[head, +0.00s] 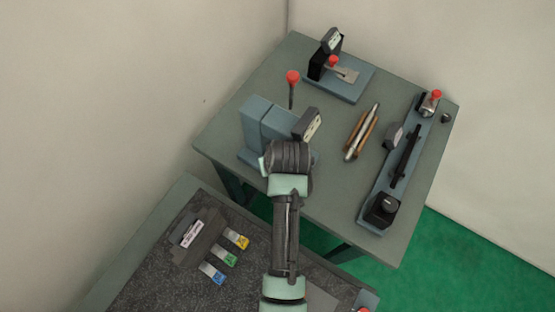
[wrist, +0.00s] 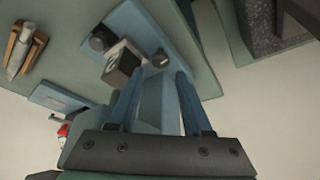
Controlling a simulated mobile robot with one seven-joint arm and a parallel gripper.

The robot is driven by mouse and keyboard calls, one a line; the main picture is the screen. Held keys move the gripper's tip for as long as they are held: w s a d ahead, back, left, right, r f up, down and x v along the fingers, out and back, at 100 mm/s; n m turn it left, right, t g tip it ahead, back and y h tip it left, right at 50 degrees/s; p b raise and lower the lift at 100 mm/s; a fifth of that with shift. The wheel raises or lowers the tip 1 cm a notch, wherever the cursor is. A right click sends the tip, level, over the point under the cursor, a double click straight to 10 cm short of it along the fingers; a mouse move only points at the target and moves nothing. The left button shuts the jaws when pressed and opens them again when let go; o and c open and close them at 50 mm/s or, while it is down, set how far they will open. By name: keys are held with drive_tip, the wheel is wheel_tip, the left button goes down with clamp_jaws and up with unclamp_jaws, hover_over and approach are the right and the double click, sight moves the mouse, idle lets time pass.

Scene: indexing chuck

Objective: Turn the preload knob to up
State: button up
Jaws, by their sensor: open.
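In the wrist view a small dark knob (wrist: 160,58) with a pale mark sits on the blue base, just beyond my fingertips. A second, rounder black knob (wrist: 99,40) is further left on the same base. I cannot tell for sure which is the preload knob, nor its setting. A dark block with a pale face (wrist: 120,62) stands between them. My gripper (wrist: 157,75) is open, its two blue fingers apart with nothing held between them. In the head view my arm covers the fingers and both knobs; the blue-grey housing (head: 262,122) shows beside my wrist.
A red-ball lever (head: 292,78) stands up behind the housing. A blue fixture (head: 345,82) with a red knob is at the back. A shaft on a wooden cradle (head: 361,132) and a long blue rail (head: 374,190) lie right. Coloured tags (head: 229,257) lie on the nearer table.

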drive_tip(key=v, duration=0.8)
drive_tip(key=shift+b, duration=0.35)
